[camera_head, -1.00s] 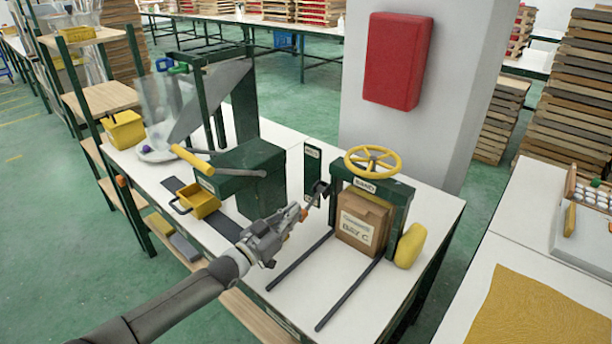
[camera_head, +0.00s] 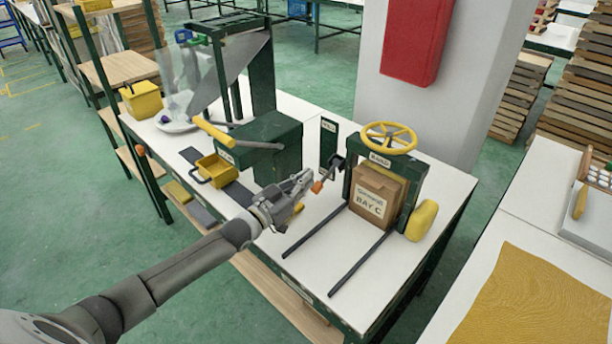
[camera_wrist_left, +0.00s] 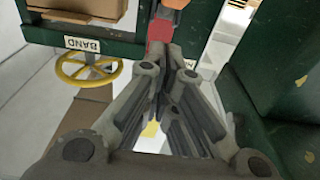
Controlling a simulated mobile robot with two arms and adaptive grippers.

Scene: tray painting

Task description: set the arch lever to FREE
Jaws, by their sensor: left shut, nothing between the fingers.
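The green arch (camera_head: 411,180) stands on the white bench with a yellow handwheel (camera_head: 388,138) on top. Its lever has a dark pivot at the arch's left side and an orange tip (camera_head: 317,187) slanting down toward the front left. My left gripper (camera_head: 309,177) is shut and empty just left of the orange tip; whether they touch is unclear. In the left wrist view the closed fingers (camera_wrist_left: 166,58) point at a red part, with orange above it. The small plate (camera_head: 328,141) beside the arch has lettering too small to read. My right gripper is out of view.
A carton marked BAY C (camera_head: 371,205) stands within the arch, behind two dark rails (camera_head: 360,264). A yellow roll (camera_head: 421,220) is at the arch's right. Left are a green box (camera_head: 262,146) with a yellow-handled lever and a yellow bin (camera_head: 216,170).

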